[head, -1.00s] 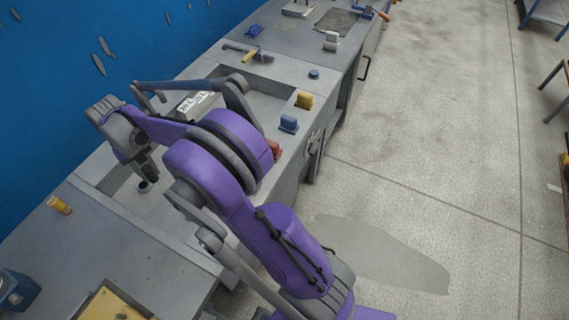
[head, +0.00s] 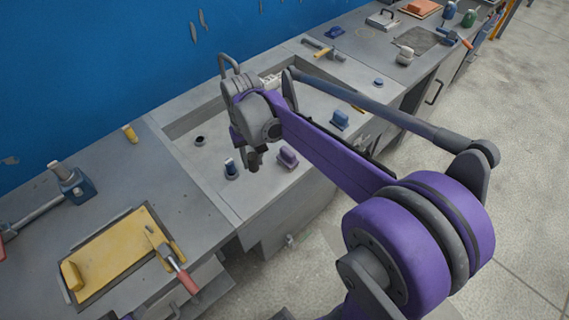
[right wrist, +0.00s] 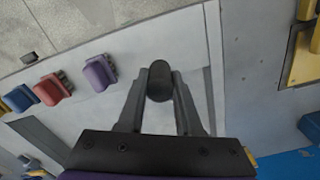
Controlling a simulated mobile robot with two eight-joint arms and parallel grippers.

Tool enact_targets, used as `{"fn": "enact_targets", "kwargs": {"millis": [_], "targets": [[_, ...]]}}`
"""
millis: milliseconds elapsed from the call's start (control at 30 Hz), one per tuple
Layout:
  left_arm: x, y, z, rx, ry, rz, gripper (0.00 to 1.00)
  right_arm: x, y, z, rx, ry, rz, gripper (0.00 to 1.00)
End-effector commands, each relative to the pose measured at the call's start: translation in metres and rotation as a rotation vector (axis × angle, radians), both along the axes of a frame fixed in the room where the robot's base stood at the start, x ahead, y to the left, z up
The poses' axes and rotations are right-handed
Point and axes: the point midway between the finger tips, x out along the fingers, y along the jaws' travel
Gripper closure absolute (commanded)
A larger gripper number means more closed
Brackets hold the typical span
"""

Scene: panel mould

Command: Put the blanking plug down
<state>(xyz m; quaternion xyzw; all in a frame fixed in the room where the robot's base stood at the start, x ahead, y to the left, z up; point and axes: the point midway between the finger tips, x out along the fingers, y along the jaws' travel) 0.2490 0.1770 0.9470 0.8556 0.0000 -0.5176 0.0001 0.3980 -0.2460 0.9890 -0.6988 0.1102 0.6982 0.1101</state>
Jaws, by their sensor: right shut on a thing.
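My right gripper (head: 254,163) hangs over the recessed grey bench section (head: 270,200) in the head view. In the right wrist view the right gripper (right wrist: 158,95) is shut on a dark, round-ended blanking plug (right wrist: 159,78) between its fingertips. The plug cannot be told apart from the gripper in the head view. Whether the plug touches the bench surface I cannot tell. My left gripper is not in view.
A blue block (head: 340,119) is further right. A yellow panel (head: 118,245) lies front left.

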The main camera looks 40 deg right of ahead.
Motion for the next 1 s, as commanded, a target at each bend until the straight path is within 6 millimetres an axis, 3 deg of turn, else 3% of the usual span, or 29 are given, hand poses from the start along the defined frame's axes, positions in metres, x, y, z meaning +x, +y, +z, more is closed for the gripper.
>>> {"fn": "enact_targets", "kwargs": {"millis": [200,633,1000], "targets": [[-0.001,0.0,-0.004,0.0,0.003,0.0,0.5,0.0,0.0,-0.039,0.0,0.001,-0.001,1.0],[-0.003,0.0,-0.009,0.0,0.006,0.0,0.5,0.0,0.0,-0.092,0.0,0.001,-0.001,1.0],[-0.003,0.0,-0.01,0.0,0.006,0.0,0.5,0.0,0.0,-0.099,0.0,0.0,-0.001,1.0]]}}
